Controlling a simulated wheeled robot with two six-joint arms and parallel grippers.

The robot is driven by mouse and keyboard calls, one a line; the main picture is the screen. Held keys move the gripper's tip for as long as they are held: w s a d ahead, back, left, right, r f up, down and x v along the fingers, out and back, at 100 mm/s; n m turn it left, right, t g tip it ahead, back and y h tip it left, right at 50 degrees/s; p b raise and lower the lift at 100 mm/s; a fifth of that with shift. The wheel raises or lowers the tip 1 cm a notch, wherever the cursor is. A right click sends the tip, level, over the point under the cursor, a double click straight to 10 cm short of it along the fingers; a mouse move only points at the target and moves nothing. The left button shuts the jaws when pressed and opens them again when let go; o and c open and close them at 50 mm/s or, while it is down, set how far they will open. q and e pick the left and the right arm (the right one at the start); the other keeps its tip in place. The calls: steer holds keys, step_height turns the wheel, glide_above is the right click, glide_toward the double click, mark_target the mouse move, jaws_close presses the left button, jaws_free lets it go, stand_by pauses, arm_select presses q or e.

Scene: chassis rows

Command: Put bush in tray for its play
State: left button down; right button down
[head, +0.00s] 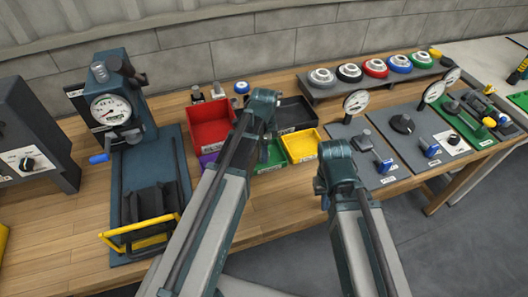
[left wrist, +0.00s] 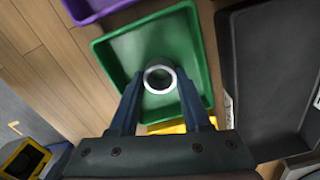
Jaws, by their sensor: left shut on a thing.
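The bush, a pale metal ring (left wrist: 160,92), is between the fingertips of my left gripper (left wrist: 160,84) in the left wrist view. The gripper is shut on it. The green tray (left wrist: 112,62) lies behind the ring in that view, and the ring appears over its inside. In the head view only a part of the green tray (head: 277,153) shows beside my left arm, and the bush is hidden there. My right arm's wrist is in the head view right of the trays, but its fingers do not show clearly.
Red (head: 210,126), yellow (head: 302,146), purple (head: 207,160) and black (head: 296,114) trays surround the green one. A gauge press (head: 112,108) stands left. Gauge plates (head: 408,136) and a shelf of coloured rings (head: 375,69) are right. Bare bench lies in front of the trays.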

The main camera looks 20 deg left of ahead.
arm_select(q)
steer(key=shift+c, duration=1.8)
jaws_free()
arm_select(e)
steer(key=shift+f, duration=0.1)
arm_select(q)
step_height(320, 180, up, 12)
steer(key=p, duration=1.3)
steer(key=s+d+n+y, duration=0.1)
steer(key=s+d+n, duration=0.9)
steer(key=s, duration=0.4)
steer(key=shift+s+d+r+b, duration=0.15)
steer(key=shift+s+d+b, duration=0.15)
arm_select(e)
step_height(320, 180, up, 12)
